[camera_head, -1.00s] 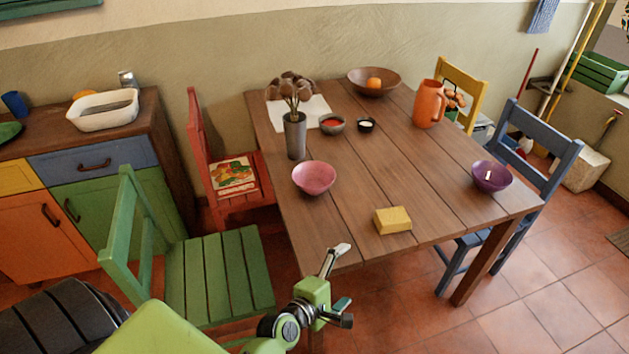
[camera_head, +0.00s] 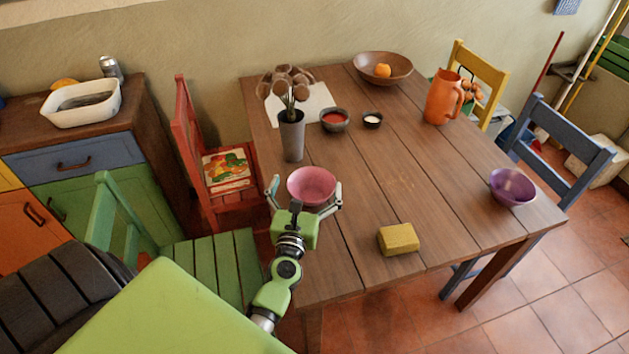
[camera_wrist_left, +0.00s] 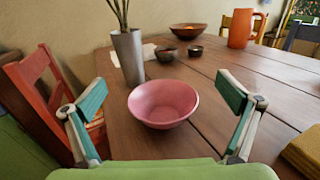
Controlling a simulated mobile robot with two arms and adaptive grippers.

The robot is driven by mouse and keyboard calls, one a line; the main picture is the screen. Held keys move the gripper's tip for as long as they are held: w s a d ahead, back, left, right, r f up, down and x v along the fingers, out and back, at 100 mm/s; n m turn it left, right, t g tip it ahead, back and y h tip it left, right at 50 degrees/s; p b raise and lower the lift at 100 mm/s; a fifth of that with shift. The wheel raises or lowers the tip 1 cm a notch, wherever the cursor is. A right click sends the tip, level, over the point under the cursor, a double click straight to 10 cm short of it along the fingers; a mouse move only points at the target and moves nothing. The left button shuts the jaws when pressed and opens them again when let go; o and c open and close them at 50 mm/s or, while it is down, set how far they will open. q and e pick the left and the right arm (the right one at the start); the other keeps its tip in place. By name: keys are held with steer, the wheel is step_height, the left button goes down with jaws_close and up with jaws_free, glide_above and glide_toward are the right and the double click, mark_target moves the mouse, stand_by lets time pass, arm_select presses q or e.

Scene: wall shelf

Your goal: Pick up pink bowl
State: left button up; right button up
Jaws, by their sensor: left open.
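The pink bowl (camera_head: 312,185) stands upright on the wooden table (camera_head: 357,213) near its left edge. My left gripper (camera_head: 307,190) is open, with one finger on each side of the bowl in the head view. In the left wrist view, the bowl (camera_wrist_left: 163,103) is centred between and beyond the two spread fingers (camera_wrist_left: 161,108), with gaps on both sides. The gripper looks empty. My right gripper is not in view.
A grey vase (camera_head: 291,136) with dried stems stands just behind the bowl. A yellow block (camera_head: 398,239) lies to the right, with a purple bowl (camera_head: 512,188) farther right. Red (camera_head: 187,150) and green (camera_head: 213,262) chairs stand left of the table. The table's middle is clear.

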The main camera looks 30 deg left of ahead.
mark_target(308, 201)
arm_select(q)
steer(key=f+b, duration=0.4)
steer(key=shift+s+d+f, duration=0.15)
steer(key=shift+s+f, duration=0.15)
steer(key=shift+s, duration=0.05)
step_height(308, 201, down, 3)
steer(key=b, duration=0.3)
steer(key=shift+w+f+b, duration=0.1)
steer(key=shift+f+b, duration=0.1)
steer(key=shift+b, duration=0.1)
steer(key=shift+w+a+r, duration=0.2)
steer(key=shift+w+r, duration=0.05)
steer(key=shift+w, duration=0.1)
steer(key=shift+w+a+p, duration=0.3)
steer(key=shift+w+p, duration=0.05)
steer(key=shift+w, duration=0.3)
steer(key=x, duration=0.5)
steer(key=shift+w+a, duration=0.15)
steer(key=shift+w, duration=0.05)
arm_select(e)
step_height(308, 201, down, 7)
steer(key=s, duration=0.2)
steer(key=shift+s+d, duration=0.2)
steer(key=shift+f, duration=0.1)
arm_select(q)
steer(key=c, duration=1.1)
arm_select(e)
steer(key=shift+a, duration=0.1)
